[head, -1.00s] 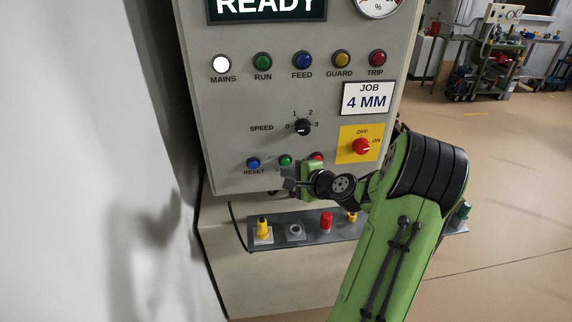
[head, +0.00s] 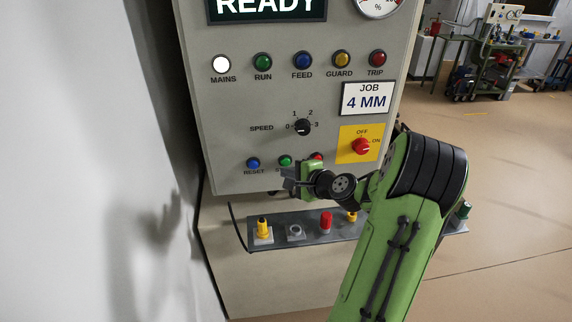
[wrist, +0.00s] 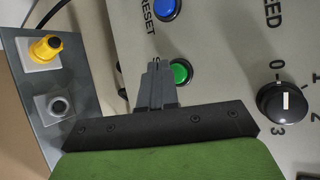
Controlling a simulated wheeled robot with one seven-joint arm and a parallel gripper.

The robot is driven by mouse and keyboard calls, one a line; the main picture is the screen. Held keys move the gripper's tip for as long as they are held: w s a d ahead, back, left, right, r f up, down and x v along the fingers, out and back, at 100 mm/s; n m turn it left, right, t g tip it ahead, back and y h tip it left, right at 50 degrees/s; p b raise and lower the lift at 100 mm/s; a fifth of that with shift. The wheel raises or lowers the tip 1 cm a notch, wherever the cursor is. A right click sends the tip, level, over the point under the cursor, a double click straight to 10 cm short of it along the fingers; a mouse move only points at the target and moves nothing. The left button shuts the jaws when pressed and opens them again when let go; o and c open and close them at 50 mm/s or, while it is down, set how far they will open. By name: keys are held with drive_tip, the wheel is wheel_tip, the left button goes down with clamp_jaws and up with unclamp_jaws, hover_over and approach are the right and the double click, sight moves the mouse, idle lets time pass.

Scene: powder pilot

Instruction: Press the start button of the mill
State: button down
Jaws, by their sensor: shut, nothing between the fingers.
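The mill's grey control panel (head: 225,120) fills the middle of the head view, and its display reads READY. The green button (head: 285,160) sits in the bottom row, between the blue RESET button (head: 253,163) and a partly hidden red button (head: 316,157). Its label is mostly covered by my gripper. My gripper (head: 287,176) is shut and empty just below the green button. In the wrist view the closed fingertips (wrist: 156,64) lie beside the green button (wrist: 181,72) and overlap its edge. I cannot tell whether they touch it.
The SPEED knob (head: 302,127) and the red rotary switch (head: 361,146) on its yellow plate are close by. A grey shelf (head: 275,231) with yellow, grey and red fittings juts out below the panel. A pale wall (head: 80,160) stands at the left.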

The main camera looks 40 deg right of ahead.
drive_tip(key=shift+w+d, duration=0.25)
drive_tip(key=shift+w, duration=0.1)
